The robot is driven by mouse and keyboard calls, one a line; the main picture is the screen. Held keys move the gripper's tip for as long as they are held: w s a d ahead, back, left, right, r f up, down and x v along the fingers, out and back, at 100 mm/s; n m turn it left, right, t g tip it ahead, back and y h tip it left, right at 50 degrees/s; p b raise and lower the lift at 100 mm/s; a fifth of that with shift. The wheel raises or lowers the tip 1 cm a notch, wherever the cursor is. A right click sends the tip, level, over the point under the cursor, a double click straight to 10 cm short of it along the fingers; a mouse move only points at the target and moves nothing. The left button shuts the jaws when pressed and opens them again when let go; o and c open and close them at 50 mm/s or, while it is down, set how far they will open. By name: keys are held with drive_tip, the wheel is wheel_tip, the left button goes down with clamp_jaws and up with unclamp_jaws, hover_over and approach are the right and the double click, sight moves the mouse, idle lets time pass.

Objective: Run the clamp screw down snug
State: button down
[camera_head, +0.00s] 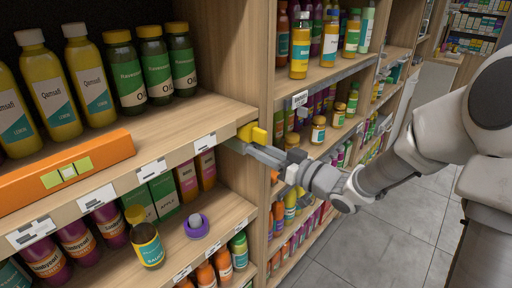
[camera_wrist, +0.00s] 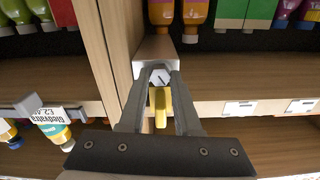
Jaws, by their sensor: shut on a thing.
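The clamp is at the front edge of the shelf, beside the wooden upright. In the head view its yellow part (camera_head: 254,133) shows at the shelf corner. In the wrist view I see its grey metal body (camera_wrist: 155,50), a pale round screw head (camera_wrist: 160,77) with a dark mark, and the yellow part (camera_wrist: 160,108) between my fingers. My gripper (camera_wrist: 160,82) has one finger on each side of the screw head and is shut on it. In the head view my gripper (camera_head: 250,149) reaches the clamp from the right; the contact itself is too small to see there.
An orange box (camera_head: 65,172) lies along the shelf's front edge, with several bottles behind. Below stand a yellow bottle (camera_head: 147,240) and a purple-and-white object (camera_head: 196,226). The upright (camera_head: 260,60) is close to my gripper. The tiled floor (camera_head: 370,250) is clear.

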drive_tip(key=shift+r+m+p, duration=0.3)
drive_tip(key=shift+m+p, duration=0.3)
drive_tip(key=shift+p, duration=0.55)
drive_tip(key=shift+f+m+p, duration=0.3)
drive_tip(key=shift+m+p, duration=0.25)
drive_tip(key=shift+m, duration=0.15)
drive_tip(key=c, duration=0.9)
unclamp_jaws()
drive_tip(key=shift+d, duration=0.1)
drive_tip(key=shift+p+v, duration=0.6)
drive_tip(key=shift+v, duration=1.9)
